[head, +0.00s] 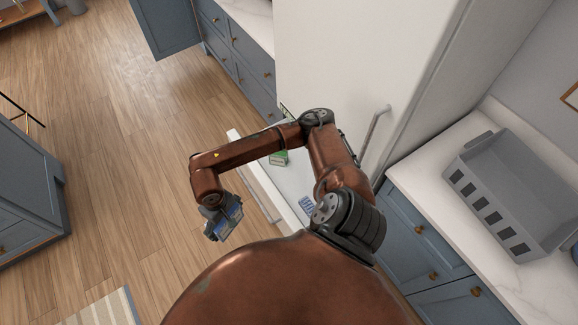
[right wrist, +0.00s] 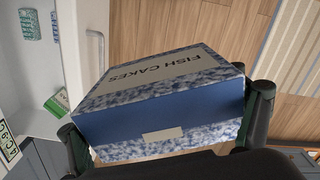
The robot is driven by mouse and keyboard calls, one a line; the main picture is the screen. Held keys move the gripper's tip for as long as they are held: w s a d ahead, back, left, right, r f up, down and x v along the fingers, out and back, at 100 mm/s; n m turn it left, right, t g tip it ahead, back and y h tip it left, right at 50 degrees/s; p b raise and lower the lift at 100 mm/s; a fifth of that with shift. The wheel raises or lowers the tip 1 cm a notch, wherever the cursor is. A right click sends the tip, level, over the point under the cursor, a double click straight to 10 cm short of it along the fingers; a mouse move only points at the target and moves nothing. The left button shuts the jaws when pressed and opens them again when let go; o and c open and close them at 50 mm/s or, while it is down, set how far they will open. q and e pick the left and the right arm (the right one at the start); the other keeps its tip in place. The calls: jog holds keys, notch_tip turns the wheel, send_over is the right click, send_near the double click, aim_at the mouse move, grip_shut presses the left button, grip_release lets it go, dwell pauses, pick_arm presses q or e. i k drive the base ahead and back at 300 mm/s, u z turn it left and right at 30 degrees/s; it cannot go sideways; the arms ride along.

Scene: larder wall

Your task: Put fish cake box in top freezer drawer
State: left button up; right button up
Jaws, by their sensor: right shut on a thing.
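The fish cake box (right wrist: 165,100), blue and white with "FISH CAKES" on its top, is held between the fingers of my right gripper (right wrist: 165,125). In the head view the box (head: 230,218) and my right gripper (head: 213,215) are over the wooden floor, left of the pulled-out white freezer drawer (head: 264,178). The box is outside the drawer, apart from it. The drawer (right wrist: 70,45) also shows at the left of the right wrist view. My arm hides part of the drawer in the head view. My left gripper is not in view.
A green pack (head: 279,158) and a blue-and-white pack (head: 306,204) lie in the drawer with free room between them. The tall white freezer door (head: 350,60) stands behind. A grey basket (head: 510,190) sits on the right counter.

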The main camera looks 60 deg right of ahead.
aim_at(295, 183)
jog(key=u, duration=0.05)
jog(key=i, duration=2.7)
jog(key=z, duration=3.35)
jog(key=i, duration=1.05)
